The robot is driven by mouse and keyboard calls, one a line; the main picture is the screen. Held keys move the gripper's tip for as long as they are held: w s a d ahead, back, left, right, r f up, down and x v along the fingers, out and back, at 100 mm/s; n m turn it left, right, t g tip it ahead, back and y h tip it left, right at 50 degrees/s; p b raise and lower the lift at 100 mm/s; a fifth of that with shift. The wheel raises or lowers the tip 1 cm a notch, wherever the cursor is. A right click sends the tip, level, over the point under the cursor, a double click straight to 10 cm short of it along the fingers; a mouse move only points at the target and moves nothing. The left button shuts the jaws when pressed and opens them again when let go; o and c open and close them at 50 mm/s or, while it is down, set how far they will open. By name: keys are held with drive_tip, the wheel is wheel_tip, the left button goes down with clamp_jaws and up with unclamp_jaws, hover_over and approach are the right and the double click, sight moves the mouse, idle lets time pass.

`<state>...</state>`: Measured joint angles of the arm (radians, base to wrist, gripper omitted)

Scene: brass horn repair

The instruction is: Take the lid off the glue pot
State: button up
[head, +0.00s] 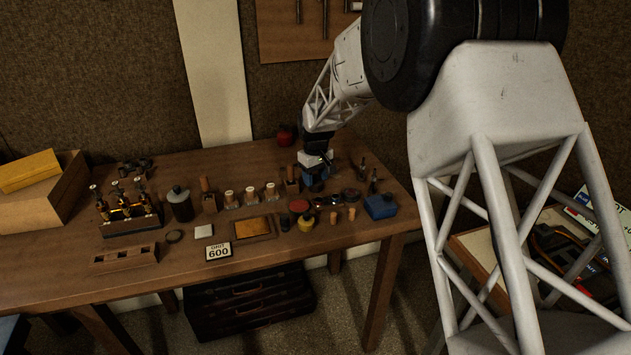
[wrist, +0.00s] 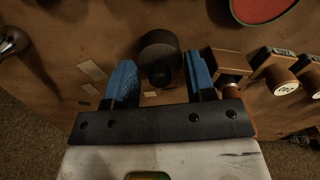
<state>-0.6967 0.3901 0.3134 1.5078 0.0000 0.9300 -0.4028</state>
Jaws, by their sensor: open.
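A dark round pot with a small dark knob on top, which looks like the glue pot with its lid on (wrist: 160,50), shows in the wrist view. It lies between my gripper's two blue fingers. My gripper (wrist: 159,62) is open, one finger to each side of the pot, with a gap visible on both sides. I cannot tell how far the fingertips are above the lid. In the head view my gripper (head: 316,180) points down at the right part of the bench, and it hides most of the pot.
The wooden bench (head: 170,265) is crowded. A wooden block (wrist: 228,63) sits close beside the right finger in the wrist view, with numbered spools beyond it. A red-topped round tin (wrist: 265,8) is near. A blue box (head: 380,206) stands at the bench's right end.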

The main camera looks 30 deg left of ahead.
sight(316, 176)
drive_tip(key=shift+c, duration=0.5)
drive_tip(key=c, duration=0.4)
drive_tip(key=shift+r, duration=0.1)
drive_tip(key=shift+r, duration=1.4)
drive_tip(key=shift+s+d+r, duration=0.15)
drive_tip(key=shift+r, duration=0.15)
drive_tip(key=s+d, duration=0.3)
drive_tip(key=s, duration=0.1)
drive_tip(key=s+d+r, duration=0.1)
drive_tip(key=s+d, duration=0.2)
drive_tip(key=s, duration=0.1)
drive_tip(key=s+d, duration=0.4)
drive_tip(key=shift+r, duration=0.15)
